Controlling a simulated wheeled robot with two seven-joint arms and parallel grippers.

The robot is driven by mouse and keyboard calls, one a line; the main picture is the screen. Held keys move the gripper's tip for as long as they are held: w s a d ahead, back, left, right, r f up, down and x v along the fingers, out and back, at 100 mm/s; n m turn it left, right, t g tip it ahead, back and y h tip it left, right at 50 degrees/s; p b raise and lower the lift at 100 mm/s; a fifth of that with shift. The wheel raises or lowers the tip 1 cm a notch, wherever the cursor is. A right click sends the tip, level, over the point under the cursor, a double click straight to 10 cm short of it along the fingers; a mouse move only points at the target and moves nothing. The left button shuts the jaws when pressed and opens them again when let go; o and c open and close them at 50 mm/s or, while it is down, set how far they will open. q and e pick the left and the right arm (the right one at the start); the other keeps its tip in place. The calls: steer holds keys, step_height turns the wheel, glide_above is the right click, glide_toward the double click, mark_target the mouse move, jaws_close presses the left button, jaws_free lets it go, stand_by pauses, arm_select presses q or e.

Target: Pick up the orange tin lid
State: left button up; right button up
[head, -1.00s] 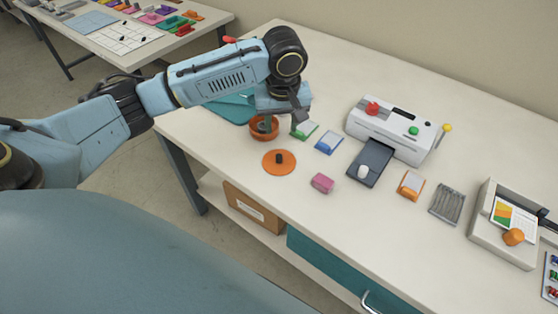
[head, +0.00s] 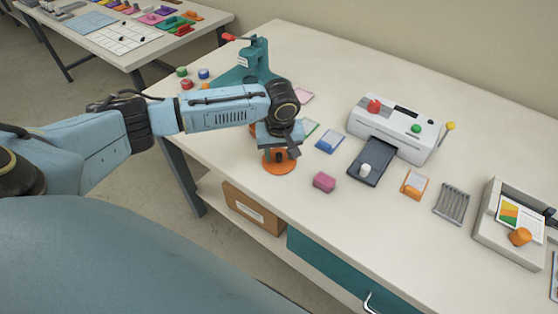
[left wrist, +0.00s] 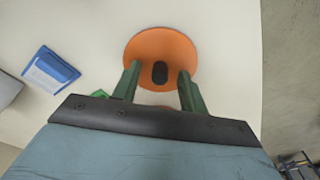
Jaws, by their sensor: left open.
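The orange tin lid (head: 279,168) is a flat orange disc with a dark knob, lying on the white table near its front left edge. In the left wrist view the lid (left wrist: 160,45) shows almost whole, with its dark knob (left wrist: 160,72) between the fingertips. My left gripper (head: 282,152) is over the lid, open, and hides part of it in the head view. In the left wrist view the green fingers of the left gripper (left wrist: 157,76) stand on either side of the knob, apart from it. My right gripper is not in view.
A pink block (head: 324,182) lies to the right of the lid. A blue-and-white item (head: 329,141) lies behind it. A white laminator (head: 395,130) with a dark tray stands further right. A teal press (head: 250,62) stands behind my arm. Bare table lies between the pink block and the tray.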

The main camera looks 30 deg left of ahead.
arm_select(q)
jaws_close()
stand_by(0.3)
